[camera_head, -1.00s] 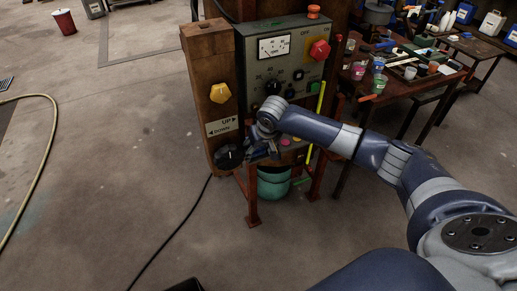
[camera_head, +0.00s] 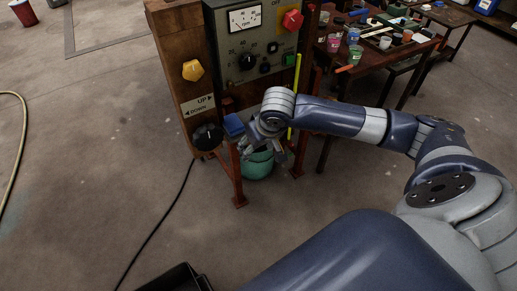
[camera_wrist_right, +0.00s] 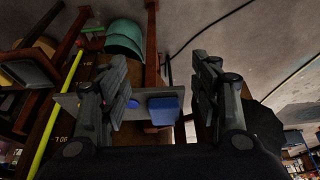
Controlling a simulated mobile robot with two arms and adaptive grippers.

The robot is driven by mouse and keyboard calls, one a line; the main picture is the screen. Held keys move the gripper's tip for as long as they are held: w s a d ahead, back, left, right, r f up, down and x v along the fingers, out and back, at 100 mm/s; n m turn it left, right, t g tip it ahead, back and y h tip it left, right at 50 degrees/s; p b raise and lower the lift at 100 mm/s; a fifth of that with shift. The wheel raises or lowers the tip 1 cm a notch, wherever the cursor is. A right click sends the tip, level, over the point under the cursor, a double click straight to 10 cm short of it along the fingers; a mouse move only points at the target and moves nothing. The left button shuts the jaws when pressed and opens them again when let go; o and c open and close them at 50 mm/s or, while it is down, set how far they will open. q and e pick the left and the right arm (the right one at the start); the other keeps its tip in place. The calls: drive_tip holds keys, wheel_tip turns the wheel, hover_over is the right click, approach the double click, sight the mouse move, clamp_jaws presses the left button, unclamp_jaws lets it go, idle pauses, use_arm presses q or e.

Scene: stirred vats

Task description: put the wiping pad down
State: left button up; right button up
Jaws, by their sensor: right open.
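The blue block that looks like the wiping pad (camera_head: 234,124) rests on a small grey ledge at the front of the control stand, beside the black knob. In the right wrist view the pad (camera_wrist_right: 163,112) lies at one end of the grey ledge (camera_wrist_right: 80,106), between my fingers in the picture, with a visible gap to each. My right gripper (camera_head: 252,144) is open, just right of the pad in the head view; its two spread fingers (camera_wrist_right: 160,68) also show in the wrist view. My left gripper is out of view.
The control panel (camera_head: 225,75) has a red knob (camera_head: 292,20) and a wooden post with a yellow knob (camera_head: 193,70). A black knob (camera_head: 207,137) sits low on the post. A green vessel (camera_head: 257,165) stands below. A cluttered table (camera_head: 425,40) stands to the right.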

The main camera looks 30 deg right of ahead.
drive_tip(key=shift+s, duration=0.55)
drive_tip(key=s+x, duration=0.1)
drive_tip(key=x, duration=1.4)
drive_tip(key=s+d+f, duration=0.1)
drive_tip(key=s+f, duration=0.2)
drive_tip(key=f, duration=0.5)
drive_tip(key=s+d+f, duration=0.1)
drive_tip(key=s+f, duration=0.3)
drive_tip(key=f, duration=0.5)
drive_tip(key=s+a+f+n+g, duration=0.1)
drive_tip(key=s+f, duration=1.1)
drive_tip(key=s, duration=0.4)
drive_tip(key=s+a+f+g, duration=0.1)
drive_tip(key=s+a+f, duration=0.1)
drive_tip(key=s, duration=0.5)
drive_tip(key=s+a+f+n, duration=0.1)
drive_tip(key=s+a+f, duration=0.1)
drive_tip(key=s, duration=0.5)
drive_tip(key=s+a+f+n+g, duration=0.1)
drive_tip(key=s+a+f, duration=0.2)
drive_tip(key=s, duration=0.5)
drive_tip(key=shift+f+g, duration=0.25)
drive_tip(key=shift+g, duration=0.05)
